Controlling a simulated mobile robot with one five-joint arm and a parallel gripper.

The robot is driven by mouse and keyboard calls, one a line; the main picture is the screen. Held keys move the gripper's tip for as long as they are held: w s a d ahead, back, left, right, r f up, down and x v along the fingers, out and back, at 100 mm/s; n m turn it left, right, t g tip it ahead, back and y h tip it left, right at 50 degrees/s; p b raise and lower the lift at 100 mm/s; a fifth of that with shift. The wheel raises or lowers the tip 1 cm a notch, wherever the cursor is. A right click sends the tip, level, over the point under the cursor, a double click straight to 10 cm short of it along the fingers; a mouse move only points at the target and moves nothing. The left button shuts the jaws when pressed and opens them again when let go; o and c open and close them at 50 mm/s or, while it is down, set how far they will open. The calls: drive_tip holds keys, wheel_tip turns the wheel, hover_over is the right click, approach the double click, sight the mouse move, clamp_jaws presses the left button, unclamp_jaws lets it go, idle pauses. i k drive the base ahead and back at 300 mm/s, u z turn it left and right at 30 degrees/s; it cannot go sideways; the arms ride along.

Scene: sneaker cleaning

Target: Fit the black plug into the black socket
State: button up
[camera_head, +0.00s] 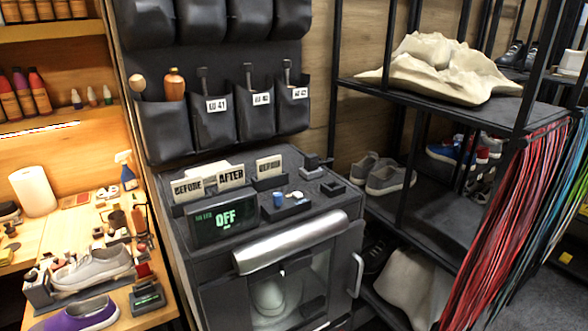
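A small dark, low piece with a raised top (313,168) stands at the back right of the dark cabinet top; it may be the black plug, but it is too small to be sure. A small dark square piece (333,187) lies just in front of it, near the right edge, and may be the black socket. The two appear apart. My gripper is not in view.
The dark cabinet (345,207) carries BEFORE/AFTER signs (230,176), a display reading OFF (225,217) and a small tray with a blue piece (278,199). A shelf rack (440,208) stands right; a cluttered wooden bench (70,225) is left.

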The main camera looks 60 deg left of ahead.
sight(311, 160)
drive_tip(key=u, duration=0.25)
drive_tip(key=k, duration=0.15)
drive_tip(key=u, duration=3.2)
drive_tip(key=k, duration=0.95)
drive_tip(key=z, duration=1.25)
drive_tip(key=i, duration=1.05)
drive_tip(key=u, duration=0.2)
